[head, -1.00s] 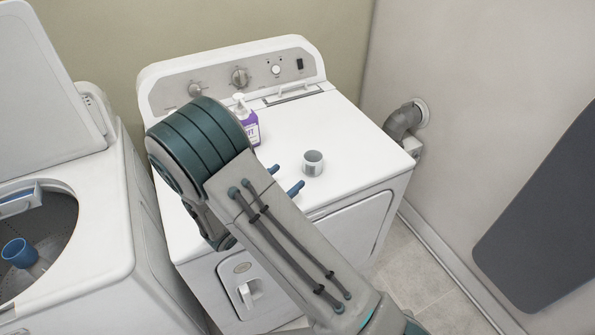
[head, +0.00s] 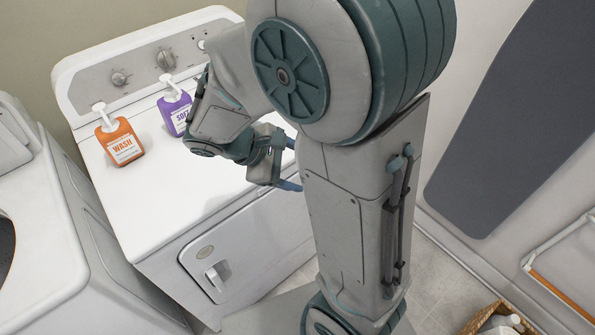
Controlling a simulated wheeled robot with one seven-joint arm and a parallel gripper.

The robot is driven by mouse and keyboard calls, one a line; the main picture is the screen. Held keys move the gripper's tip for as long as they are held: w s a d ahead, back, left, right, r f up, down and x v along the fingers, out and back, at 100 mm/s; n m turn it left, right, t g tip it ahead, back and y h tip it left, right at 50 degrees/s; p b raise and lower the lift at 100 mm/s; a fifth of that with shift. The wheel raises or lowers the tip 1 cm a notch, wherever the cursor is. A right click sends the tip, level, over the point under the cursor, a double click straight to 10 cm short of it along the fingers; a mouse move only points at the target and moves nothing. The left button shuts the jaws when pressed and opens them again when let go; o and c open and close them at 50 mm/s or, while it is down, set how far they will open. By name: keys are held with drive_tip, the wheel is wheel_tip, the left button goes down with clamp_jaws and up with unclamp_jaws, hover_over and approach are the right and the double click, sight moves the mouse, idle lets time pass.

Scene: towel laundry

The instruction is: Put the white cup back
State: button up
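The white cup is not visible now; my arm covers the right part of the dryer top, where the cup stood earlier. My gripper (head: 288,165) is over the front right part of the white dryer top (head: 190,200), pointing right. Its blue fingers stand apart, but their tips pass behind my upright arm link. I cannot see whether the cup is between them.
An orange WASH bottle (head: 120,140) and a purple SOFT bottle (head: 175,110) stand on the dryer's back left. The washer (head: 85,250) is at left. A grey ironing board (head: 510,110) is on the right wall. A basket (head: 497,315) with white bottles is at bottom right.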

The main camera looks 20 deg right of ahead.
drive_tip(key=s+a+r+m+t+y, duration=0.2)
drive_tip(key=s+r+m+y, duration=0.4)
drive_tip(key=m+y, duration=0.3)
drive_tip(key=shift+s+r+m+t, duration=0.35)
drive_tip(key=shift+s+m+t, duration=0.4)
drive_tip(key=shift+m, duration=0.25)
drive_tip(key=shift+d, duration=0.1)
